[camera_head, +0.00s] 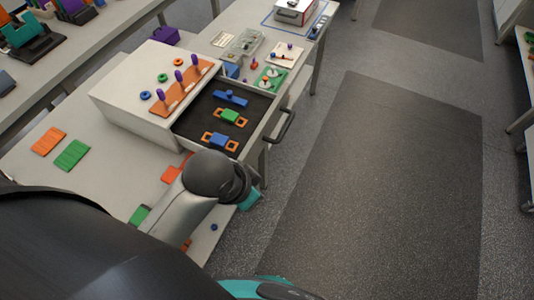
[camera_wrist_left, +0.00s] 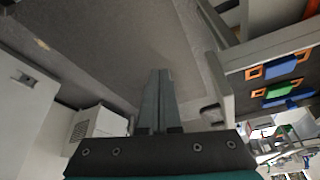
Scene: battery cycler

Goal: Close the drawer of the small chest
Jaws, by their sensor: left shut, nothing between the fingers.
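The small white chest (camera_head: 125,103) stands on the bench, and its drawer (camera_head: 188,127) is pulled well out to the right. A dark bar handle (camera_head: 284,127) is on the drawer's front. Blue, green and orange pieces lie inside on a dark floor. The drawer's front panel (camera_wrist_left: 222,88) also shows in the left wrist view, right of my fingers. My left gripper (camera_wrist_left: 158,75) is shut and empty, apart from the panel in that view. In the head view my left wrist is just below the drawer's near corner and hides the fingers. My right gripper is not visible.
On the chest top stand an orange peg board (camera_head: 182,88) and several blue and green rings. Orange and green flat blocks (camera_head: 72,155) lie on the bench at left. Small trays and parts lie behind the drawer. The floor mat (camera_head: 385,190) to the right is clear.

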